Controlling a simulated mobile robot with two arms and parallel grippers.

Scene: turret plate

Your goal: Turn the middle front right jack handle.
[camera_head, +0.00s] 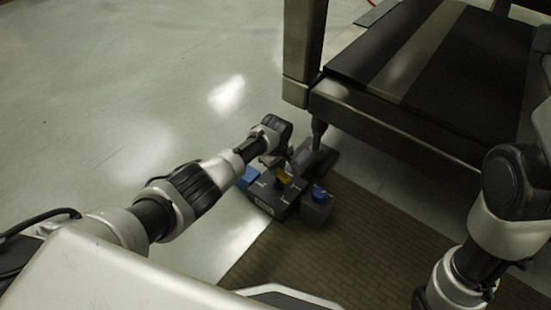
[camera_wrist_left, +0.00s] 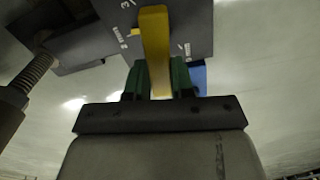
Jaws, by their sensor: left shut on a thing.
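The yellow jack handle (camera_wrist_left: 154,50) stands out from a dark grey jack box in the left wrist view, with small white markings beside it. It also shows in the head view (camera_head: 284,177), partly hidden by my gripper. My left gripper (camera_wrist_left: 158,80) has its two green-lined fingers on either side of the handle and is shut on it. In the head view my left gripper (camera_head: 279,160) reaches down over the grey jack box (camera_head: 275,198). My right arm shows at the right edge of the head view; its gripper is out of the picture.
Blue parts (camera_head: 320,193) sit on the right side unit and left of the jack box. A dark platform frame (camera_head: 390,130) with a thick post (camera_head: 303,45) stands just behind. A brown ribbed mat (camera_head: 350,255) lies in front. The pale floor at left is clear.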

